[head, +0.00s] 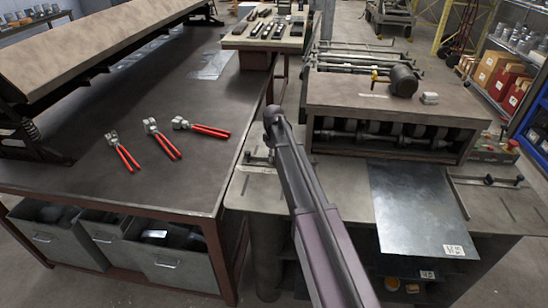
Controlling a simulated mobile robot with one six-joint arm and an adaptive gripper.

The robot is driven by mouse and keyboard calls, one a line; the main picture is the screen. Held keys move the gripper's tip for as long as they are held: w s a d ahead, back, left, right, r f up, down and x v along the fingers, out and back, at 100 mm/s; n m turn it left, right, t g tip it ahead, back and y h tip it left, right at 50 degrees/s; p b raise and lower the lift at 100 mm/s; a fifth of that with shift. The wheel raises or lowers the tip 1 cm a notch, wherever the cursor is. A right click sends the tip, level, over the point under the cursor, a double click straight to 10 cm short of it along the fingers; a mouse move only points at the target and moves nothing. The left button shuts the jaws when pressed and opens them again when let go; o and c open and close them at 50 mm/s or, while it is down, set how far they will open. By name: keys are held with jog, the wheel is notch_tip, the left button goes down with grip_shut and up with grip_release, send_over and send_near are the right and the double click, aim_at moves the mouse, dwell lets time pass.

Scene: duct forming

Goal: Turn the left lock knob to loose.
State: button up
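The forming machine (440,104) stands on a steel bench at the right, with its rollers showing under the top plate. A slim guide bar (256,160) lies on the bench left of the machine, partly hidden behind my arm. The left lock knob cannot be made out there. A matching guide bar (488,181) lies at the right, with a small dark knob (489,179) on it. My arm rises from the bottom centre to a rounded joint in front of the machine's left side. No gripper fingers can be made out.
A sheet metal blank (412,205) lies on the bench before the rollers. A dark worktable (100,180) at left carries several red-handled snips (162,140) and a long folding brake (95,48). Grey bins (170,262) sit beneath. Red boxes (500,85) stand at far right.

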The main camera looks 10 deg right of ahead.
jog(key=shift+s+a, duration=0.1)
jog(key=shift+s, duration=0.05)
grip_shut()
jog(key=o, duration=0.6)
grip_release()
jog(key=shift+a, duration=0.1)
jog(key=shift+r, duration=0.15)
